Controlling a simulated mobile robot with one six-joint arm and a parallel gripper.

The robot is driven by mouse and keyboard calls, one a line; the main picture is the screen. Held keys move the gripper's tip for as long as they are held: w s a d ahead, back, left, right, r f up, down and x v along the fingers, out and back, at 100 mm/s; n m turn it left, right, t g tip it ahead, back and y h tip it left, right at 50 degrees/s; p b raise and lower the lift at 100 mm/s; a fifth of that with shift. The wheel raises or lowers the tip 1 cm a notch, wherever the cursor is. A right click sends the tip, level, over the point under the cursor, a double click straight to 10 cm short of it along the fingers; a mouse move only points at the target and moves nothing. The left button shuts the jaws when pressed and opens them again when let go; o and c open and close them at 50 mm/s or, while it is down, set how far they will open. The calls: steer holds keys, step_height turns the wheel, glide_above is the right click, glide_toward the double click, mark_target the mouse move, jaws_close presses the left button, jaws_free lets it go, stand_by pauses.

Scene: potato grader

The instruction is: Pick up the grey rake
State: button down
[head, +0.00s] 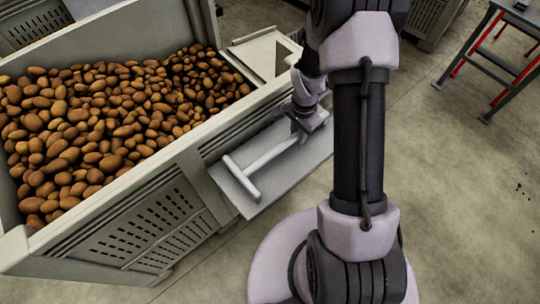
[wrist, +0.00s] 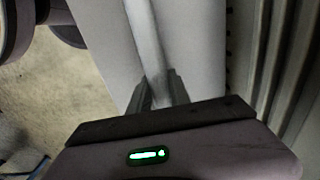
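The grey rake (head: 268,158) lies on a light grey shelf (head: 232,186) on the side of the potato crate. Its crossbar head is toward the lower left and its handle runs up right to my gripper (head: 306,122). In the wrist view, the rake handle (wrist: 146,38) runs down between the two dark fingers of my gripper (wrist: 161,88). The fingers are close on either side of the handle. I cannot tell whether they press on it. The far end of the handle is hidden by my gripper.
A large grey crate (head: 190,165) full of potatoes (head: 110,125) stands directly left of the shelf. A dark table with red bars (head: 500,75) stands at the upper right. The concrete floor (head: 465,180) on the right is mostly clear.

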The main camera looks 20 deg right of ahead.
step_height(320, 180, up, 10)
steer(key=p, duration=0.4)
stand_by(0.5)
